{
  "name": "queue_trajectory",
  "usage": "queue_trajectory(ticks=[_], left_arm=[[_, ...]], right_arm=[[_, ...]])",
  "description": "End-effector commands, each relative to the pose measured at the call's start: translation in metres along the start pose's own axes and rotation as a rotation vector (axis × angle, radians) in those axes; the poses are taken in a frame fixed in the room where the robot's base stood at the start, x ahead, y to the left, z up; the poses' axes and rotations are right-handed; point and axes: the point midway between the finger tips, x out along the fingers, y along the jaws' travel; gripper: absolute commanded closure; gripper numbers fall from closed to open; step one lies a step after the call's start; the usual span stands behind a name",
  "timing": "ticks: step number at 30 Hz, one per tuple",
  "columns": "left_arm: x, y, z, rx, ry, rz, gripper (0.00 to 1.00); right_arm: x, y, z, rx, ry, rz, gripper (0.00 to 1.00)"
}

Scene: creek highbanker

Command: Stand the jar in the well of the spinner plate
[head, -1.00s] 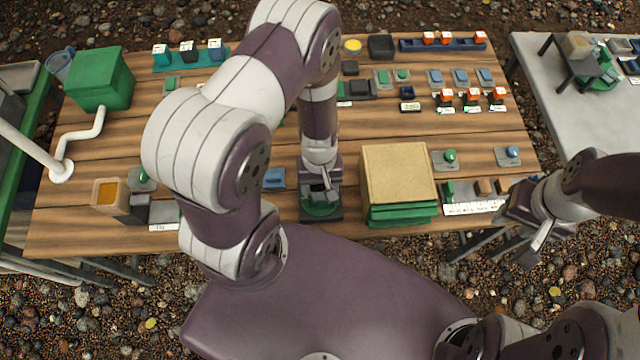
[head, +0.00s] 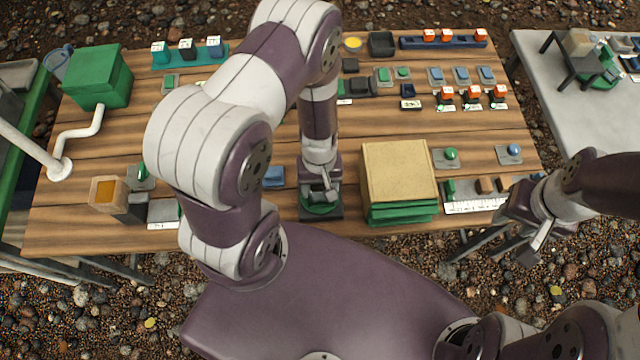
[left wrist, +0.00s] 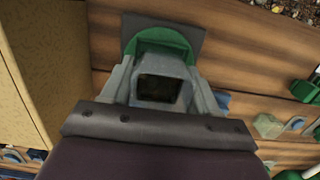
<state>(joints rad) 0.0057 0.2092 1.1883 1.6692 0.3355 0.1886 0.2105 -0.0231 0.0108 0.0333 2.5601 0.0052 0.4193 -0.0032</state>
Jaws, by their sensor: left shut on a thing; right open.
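The spinner plate (head: 320,209) is a green disc on a dark square base at the table's front edge, left of the tan-topped box. My left gripper (head: 322,190) points down right over it. In the left wrist view, the left gripper (left wrist: 162,92) is shut on a greyish thing with a dark square face, which I take to be the jar (left wrist: 160,89). The green disc (left wrist: 160,44) shows just beyond it. The jar's base is hidden, so I cannot tell whether it touches the well. My right gripper (head: 518,226) is open and empty off the table's front right corner.
A tan-topped box (head: 398,172) on green layers stands close right of the spinner plate. A blue block (head: 274,177) lies to its left. A green box (head: 98,78) with a white pipe stands far left. Racks and small blocks fill the back right. Bare planks lie behind the tan-topped box.

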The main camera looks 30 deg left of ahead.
Motion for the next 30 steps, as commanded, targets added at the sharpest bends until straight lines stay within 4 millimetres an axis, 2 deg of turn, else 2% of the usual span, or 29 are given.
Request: queue_trajectory(ticks=[30], left_arm=[[0.01,0.0,-0.001,0.0,-0.001,-0.001,0.75]], right_arm=[[0.009,0.0,0.001,0.0,0.0,0.0,0.57]])
